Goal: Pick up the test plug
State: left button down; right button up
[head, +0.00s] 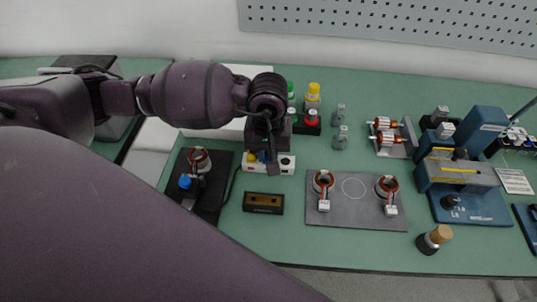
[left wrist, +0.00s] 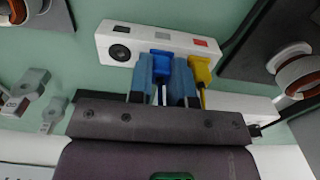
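A blue plug (left wrist: 162,62) stands at the front of a white box (left wrist: 122,44) with a round black socket and a red patch. My left gripper (left wrist: 162,78) points at this box; its two fingers lie on either side of the blue plug, with no clear gap. A yellow plug (left wrist: 200,70) is just right of the right finger. In the head view, my left gripper (head: 268,160) reaches down over the white box (head: 286,164) and hides much of it and the plugs. My right gripper is not in view.
A black board (head: 212,208) with a copper-wound stator (head: 199,160) lies left of the box. A dark block (head: 263,203) lies in front. A grey plate (head: 345,213) with two stators lies right. Bottles (head: 313,97) stand behind. Bare green table lies around the dark block.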

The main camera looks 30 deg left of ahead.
pick_arm(q)
notch_tip(320, 180, up, 20)
jog(key=p, duration=0.1)
jog(key=shift+p, duration=0.35)
dwell(0.5)
dwell(0.4)
jog(key=shift+w+d+b, duration=0.1)
jog(key=shift+d+b, duration=0.05)
jog(key=shift+b, duration=0.15)
